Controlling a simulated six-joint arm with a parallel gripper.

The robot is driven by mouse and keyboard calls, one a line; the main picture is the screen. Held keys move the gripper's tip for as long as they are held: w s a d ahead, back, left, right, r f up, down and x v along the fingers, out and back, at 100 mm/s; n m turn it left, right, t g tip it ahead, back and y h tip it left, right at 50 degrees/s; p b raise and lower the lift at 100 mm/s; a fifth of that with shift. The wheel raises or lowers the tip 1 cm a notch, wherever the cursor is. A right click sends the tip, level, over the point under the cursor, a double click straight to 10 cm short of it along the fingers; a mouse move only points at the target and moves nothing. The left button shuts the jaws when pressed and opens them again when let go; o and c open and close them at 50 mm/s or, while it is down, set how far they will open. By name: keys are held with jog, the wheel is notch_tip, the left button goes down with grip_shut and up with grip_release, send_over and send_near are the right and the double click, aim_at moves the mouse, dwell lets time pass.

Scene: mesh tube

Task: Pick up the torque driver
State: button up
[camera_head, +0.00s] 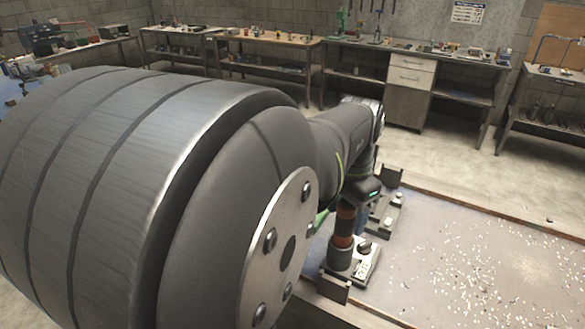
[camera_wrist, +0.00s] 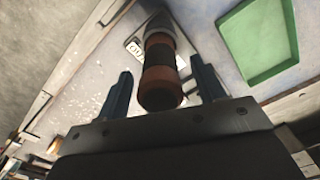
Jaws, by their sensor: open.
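The torque driver, a cylinder with dark and reddish-brown bands, stands in a grey block-like holder (camera_head: 362,272) at the table's near left side. In the head view the driver (camera_head: 343,229) is right below my wrist. In the wrist view the driver (camera_wrist: 160,78) lies between the two dark fingers of my gripper (camera_wrist: 161,72). The fingers are open, with a visible gap on each side of the driver. In the head view my arm hides most of the gripper, and the fingers cannot be made out there.
A second grey fixture (camera_head: 388,210) stands just behind the holder. A green tray (camera_wrist: 268,48) shows at the upper right of the wrist view. The table (camera_head: 480,270) to the right is covered with small white flecks and otherwise clear. Workbenches (camera_head: 270,42) line the back wall, far off.

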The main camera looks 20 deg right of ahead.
jog(key=shift+f, duration=0.5)
jog(key=shift+c, duration=0.2)
jog(key=c, duration=1.1)
jog(key=shift+r, duration=0.1)
